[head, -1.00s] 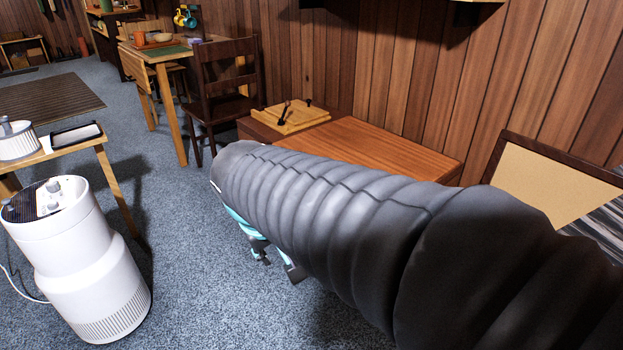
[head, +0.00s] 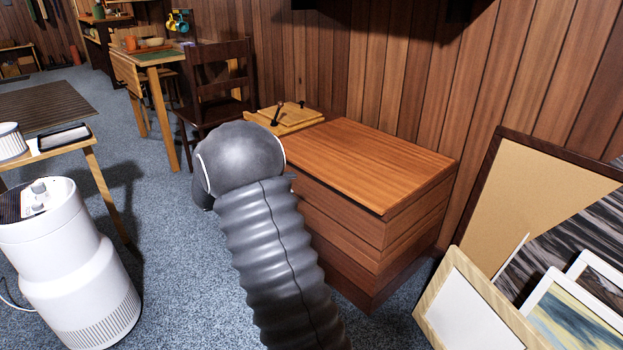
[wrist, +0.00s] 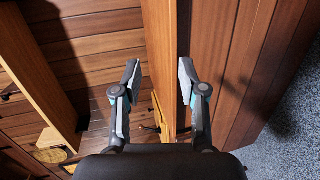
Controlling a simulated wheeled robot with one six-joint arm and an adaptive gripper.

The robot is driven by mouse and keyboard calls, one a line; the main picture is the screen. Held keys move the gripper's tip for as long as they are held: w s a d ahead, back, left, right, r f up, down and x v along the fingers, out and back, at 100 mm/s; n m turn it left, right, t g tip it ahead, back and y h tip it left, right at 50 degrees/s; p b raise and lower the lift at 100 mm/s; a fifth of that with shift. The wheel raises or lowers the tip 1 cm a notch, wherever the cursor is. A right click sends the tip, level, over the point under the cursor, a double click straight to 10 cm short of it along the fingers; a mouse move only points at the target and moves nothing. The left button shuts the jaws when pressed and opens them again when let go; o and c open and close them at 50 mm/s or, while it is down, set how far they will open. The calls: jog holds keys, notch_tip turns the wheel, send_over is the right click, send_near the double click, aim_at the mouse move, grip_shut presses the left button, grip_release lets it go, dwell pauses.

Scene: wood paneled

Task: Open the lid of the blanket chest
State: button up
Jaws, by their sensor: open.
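The wooden blanket chest (head: 350,235) stands against the paneled wall, its orange-brown lid (head: 375,160) lying shut and flat. My dark sleeved arm covers the chest's left front, and my gripper is hidden behind it in the head view. In the wrist view my gripper (wrist: 157,82) is open and empty. Its fingers appear on either side of the lid's front edge, with the lid top (wrist: 160,45) between them and the chest front (wrist: 250,60) to the right. I cannot tell whether either finger touches the wood.
A yellow wooden board with dark levers (head: 285,119) sits beyond the chest's left end. A dark chair (head: 222,85) stands behind it. Picture frames (head: 475,305) lean at the right. A white cylindrical appliance (head: 75,270) stands at the left. Blue carpet (head: 185,270) is clear between.

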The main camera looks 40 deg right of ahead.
aim_at(314, 175)
jog(key=w+d+f+n+t+h, duration=0.1)
jog(key=w+d+f+t+h, duration=0.15)
jog(key=w+f, duration=0.45)
jog(key=shift+g, duration=0.35)
jog(key=d, duration=0.9)
jog(key=w+d, duration=0.1)
jog(key=d, duration=0.3)
jog(key=shift+d, duration=0.3)
grip_shut()
